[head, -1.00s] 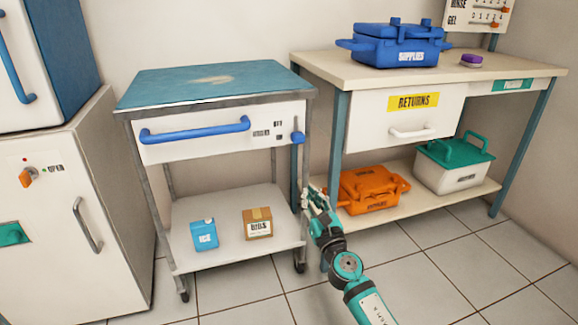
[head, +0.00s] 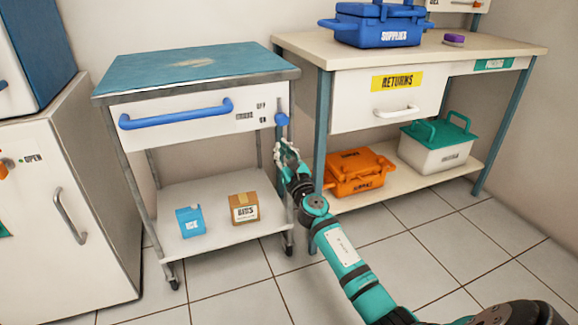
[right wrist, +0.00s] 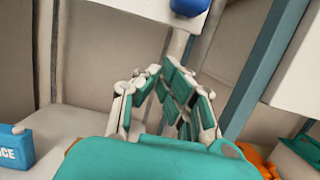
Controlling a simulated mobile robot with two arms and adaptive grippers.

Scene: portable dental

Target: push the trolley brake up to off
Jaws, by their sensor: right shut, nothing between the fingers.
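The trolley (head: 195,88) has a blue top and a white front. Its brake is a blue knob (head: 281,119) at the right end of the front, level with the lower label, ON; OFF is printed above. My right gripper (head: 286,148) is shut and empty, just below the knob, with a small gap showing. In the right wrist view the shut fingers (right wrist: 160,72) point up, and the blue knob (right wrist: 189,6) shows at the top edge, above and right of the fingertips. My left gripper is out of view.
A blue drawer handle (head: 176,114) is left of the brake. A bench leg (head: 321,135) stands close on the right. A blue ICE container (head: 190,222) and a BIBS box (head: 244,208) sit on the lower shelf. An orange case (head: 355,172) lies under the bench.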

